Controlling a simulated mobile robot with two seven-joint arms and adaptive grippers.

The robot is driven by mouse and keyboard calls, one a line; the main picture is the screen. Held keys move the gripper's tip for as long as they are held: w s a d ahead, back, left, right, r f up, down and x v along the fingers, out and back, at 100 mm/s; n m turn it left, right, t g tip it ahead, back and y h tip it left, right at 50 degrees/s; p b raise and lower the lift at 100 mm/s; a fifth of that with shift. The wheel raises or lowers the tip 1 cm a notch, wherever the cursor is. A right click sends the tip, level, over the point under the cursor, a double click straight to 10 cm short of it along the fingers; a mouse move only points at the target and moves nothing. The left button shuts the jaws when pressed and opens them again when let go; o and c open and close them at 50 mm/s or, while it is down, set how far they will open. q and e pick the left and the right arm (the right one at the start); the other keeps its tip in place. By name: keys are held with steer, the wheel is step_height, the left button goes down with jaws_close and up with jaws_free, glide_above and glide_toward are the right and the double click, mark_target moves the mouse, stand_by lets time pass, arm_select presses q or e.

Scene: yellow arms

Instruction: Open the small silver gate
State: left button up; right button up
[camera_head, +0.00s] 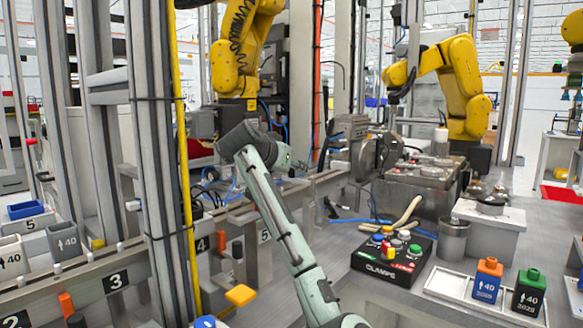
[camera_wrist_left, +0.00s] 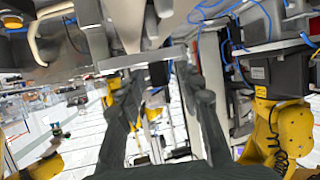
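A small silver gate cannot be made out clearly in the head view; silver metal rails (camera_head: 318,187) run behind my arm. My pale green arm rises from the bottom centre and bends at a joint (camera_head: 248,143) near these rails. Its gripper cannot be made out there. In the left wrist view my left gripper (camera_wrist_left: 158,82) is open, its two dark fingers apart. A flat silver bar (camera_wrist_left: 142,61) crosses just ahead of the fingertips; I cannot tell whether they touch it or whether it belongs to the gate. My right gripper is not in view.
Tall grey posts (camera_head: 152,150) and a yellow pipe (camera_head: 184,170) stand left of my arm. A clamps button box (camera_head: 392,256) and orange (camera_head: 487,281) and green (camera_head: 529,293) blocks are on the right worktop. Yellow industrial arms (camera_head: 462,80) stand behind.

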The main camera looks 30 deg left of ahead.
arm_select(q)
steer(key=shift+c, duration=0.6)
steer(key=c, duration=0.5)
jaws_close()
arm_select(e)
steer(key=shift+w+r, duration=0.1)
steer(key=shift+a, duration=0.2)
